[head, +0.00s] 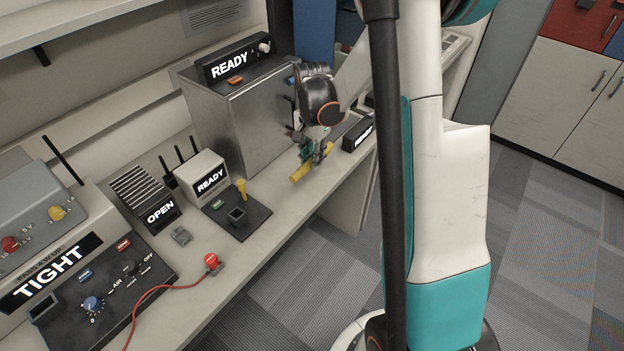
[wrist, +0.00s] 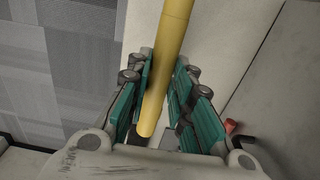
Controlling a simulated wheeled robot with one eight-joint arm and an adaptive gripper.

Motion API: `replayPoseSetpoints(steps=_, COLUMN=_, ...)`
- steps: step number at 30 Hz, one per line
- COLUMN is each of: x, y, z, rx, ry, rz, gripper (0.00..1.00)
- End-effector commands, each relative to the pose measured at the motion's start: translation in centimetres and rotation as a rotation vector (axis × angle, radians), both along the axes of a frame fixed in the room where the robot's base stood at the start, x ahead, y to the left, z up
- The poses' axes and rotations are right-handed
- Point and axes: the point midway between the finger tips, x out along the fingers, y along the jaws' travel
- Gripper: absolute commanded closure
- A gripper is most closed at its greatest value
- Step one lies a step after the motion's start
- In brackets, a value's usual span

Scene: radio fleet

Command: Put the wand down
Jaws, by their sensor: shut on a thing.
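The wand is a yellow rod (head: 300,173) near the front edge of the bench in the head view. In the wrist view the yellow rod (wrist: 171,38) runs lengthwise between the teal finger pads, with one end near the palm. My gripper (head: 316,155) is shut on it, and the fingers also show in the wrist view (wrist: 163,88). The wand looks low over the bench top (head: 270,201); I cannot tell whether it touches. Part of it is hidden by the fingers.
A metal box (head: 245,112) with a READY display stands behind my gripper. A small black display (head: 358,135) is close on the right. A black pad (head: 240,222) with a yellow peg (head: 241,187) and a white READY unit (head: 205,180) are on the left. Bare bench lies between.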

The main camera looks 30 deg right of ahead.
Motion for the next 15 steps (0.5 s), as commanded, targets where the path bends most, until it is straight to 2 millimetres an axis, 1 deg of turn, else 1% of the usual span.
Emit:
replayPoseSetpoints(steps=1, x=0.1, y=0.0, z=-1.4, rx=0.0, ry=0.0, rz=0.0, gripper=1.0)
replayPoseSetpoints(steps=3, x=0.0, y=0.0, z=-2.4, rx=0.0, ry=0.0, rz=0.001, gripper=1.0)
replayPoseSetpoints(steps=6, x=0.0, y=0.0, z=-3.2, rx=0.0, ry=0.0, rz=0.001, gripper=1.0)
replayPoseSetpoints(steps=11, x=0.0, y=0.0, z=-4.0, rx=0.0, ry=0.0, rz=0.001, gripper=1.0)
replayPoseSetpoints(steps=15, x=0.0, y=0.0, z=-5.9, rx=0.0, ry=0.0, rz=0.001, gripper=1.0)
